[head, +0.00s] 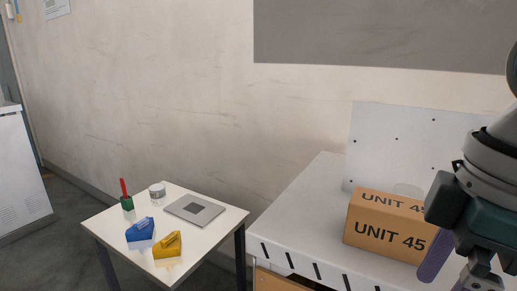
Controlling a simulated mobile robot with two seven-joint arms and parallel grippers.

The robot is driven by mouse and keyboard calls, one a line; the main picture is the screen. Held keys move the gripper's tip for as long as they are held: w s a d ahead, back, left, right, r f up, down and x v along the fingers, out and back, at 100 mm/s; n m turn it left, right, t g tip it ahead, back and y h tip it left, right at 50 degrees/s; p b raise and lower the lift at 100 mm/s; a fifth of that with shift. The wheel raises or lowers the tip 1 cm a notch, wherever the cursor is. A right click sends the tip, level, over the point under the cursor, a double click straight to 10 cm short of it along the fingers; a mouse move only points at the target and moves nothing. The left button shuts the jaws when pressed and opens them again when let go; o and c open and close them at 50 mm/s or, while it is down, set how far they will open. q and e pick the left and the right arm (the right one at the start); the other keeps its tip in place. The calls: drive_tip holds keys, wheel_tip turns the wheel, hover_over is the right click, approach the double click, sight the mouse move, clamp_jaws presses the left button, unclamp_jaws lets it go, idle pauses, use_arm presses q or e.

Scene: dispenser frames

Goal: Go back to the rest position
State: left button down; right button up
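My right gripper (446,273) comes in at the right edge, pointing down and left in front of a cardboard box (390,235) marked "UNIT 45". The second finger is cut off by the bottom edge of the picture. I see nothing held between the parts that show. Whether the gripper touches the box cannot be told. My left gripper is not in view.
The box stands on a long white bench (290,215) with an upright white panel (400,140) behind. A small white table (190,245) holds a blue dispenser (141,236), a yellow dispenser (167,252), a green-based red item (126,195), a jar (157,191) and a grey plate (195,209).

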drive_tip(key=s+a+f+m+t+y, duration=0.1)
drive_tip(key=s+a+f+m+t, duration=0.1)
drive_tip(key=s+a+f+m, duration=0.35)
drive_tip(key=s+d+f+m+h, duration=0.2)
drive_tip(key=s+d+m, duration=0.3)
drive_tip(key=s, duration=0.4)
wheel_tip(320, 180, up, 22)
drive_tip(key=d+n+p, duration=0.1)
drive_tip(key=p, duration=2.1)
drive_tip(key=shift+s+d+r+t, duration=0.2)
drive_tip(key=shift+d+t, duration=0.1)
